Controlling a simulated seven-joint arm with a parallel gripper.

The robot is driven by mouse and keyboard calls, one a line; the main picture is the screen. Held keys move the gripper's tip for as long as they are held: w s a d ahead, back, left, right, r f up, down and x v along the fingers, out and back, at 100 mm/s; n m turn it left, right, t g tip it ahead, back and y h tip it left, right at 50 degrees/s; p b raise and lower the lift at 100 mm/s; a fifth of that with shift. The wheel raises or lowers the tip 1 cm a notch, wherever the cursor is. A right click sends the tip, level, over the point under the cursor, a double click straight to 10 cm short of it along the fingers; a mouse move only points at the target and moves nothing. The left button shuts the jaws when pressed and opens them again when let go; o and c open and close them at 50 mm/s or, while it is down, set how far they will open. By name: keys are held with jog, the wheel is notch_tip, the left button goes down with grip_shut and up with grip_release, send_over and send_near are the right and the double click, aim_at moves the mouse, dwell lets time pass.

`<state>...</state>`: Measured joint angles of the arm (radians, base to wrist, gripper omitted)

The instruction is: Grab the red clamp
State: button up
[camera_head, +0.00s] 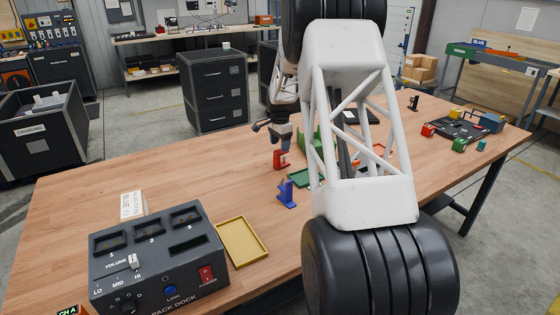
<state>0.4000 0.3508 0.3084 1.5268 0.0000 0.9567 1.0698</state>
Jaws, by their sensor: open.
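A small red clamp (281,159) stands on the wooden table near the middle, behind a blue clamp-like piece (287,195). My gripper (283,144) is small and dark in this view, just above the red clamp. It is open, with nothing seen held in it. The fingertips are too small to make out clearly, and I cannot tell whether they touch the clamp. My white arm link covers much of the table to the right of the clamp.
A grey control box (155,258) and a yellow tray (241,242) stand at front left. Coloured blocks surround a dark board (455,130) at right. The table's left middle is clear.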

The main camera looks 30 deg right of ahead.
aim_at(280, 154)
jog(key=shift+f, duration=0.4)
jog(key=shift+f, duration=0.1)
jog(key=shift+f, duration=2.5)
jog(key=shift+c, duration=0.2)
jog(key=c, duration=1.1)
jog(key=shift+c, duration=0.2)
jog(key=shift+r, duration=0.2)
notch_tip(280, 154, up, 10)
jog(key=shift+f, duration=0.15)
